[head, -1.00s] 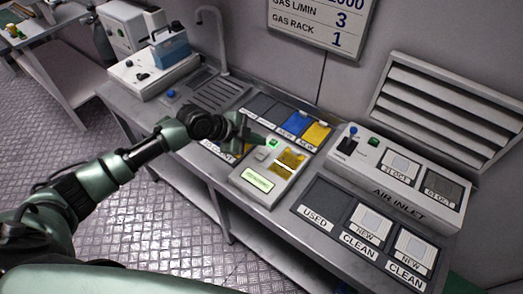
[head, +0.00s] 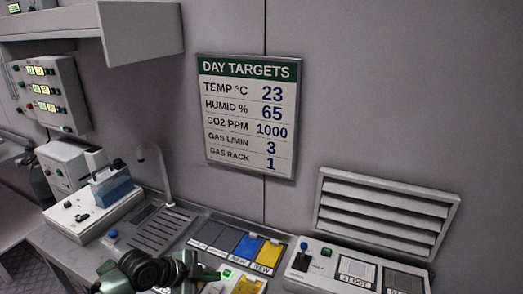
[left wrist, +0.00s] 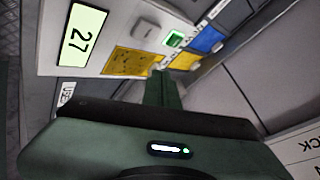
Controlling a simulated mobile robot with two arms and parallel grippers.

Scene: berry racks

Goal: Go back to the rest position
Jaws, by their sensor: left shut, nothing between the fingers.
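My left gripper (head: 205,271) is at the bottom of the head view, at the end of my dark green arm. Its fingers are shut and empty. They point right, toward a lit green button (head: 228,274) on a light grey meter; I cannot tell whether they touch it. In the left wrist view the shut fingers (left wrist: 161,85) show in front of the meter (left wrist: 108,30), which has a display reading 27 (left wrist: 80,36), a yellow pad (left wrist: 133,62) and a lit green button (left wrist: 174,38). My right gripper is in neither view.
A day targets board (head: 246,120) hangs on the wall. Below are blue (head: 248,247) and yellow (head: 269,255) pads, and a vent (head: 385,215) above a grey device (head: 355,272). A sink (head: 160,230) and a machine with a blue block (head: 112,192) stand left.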

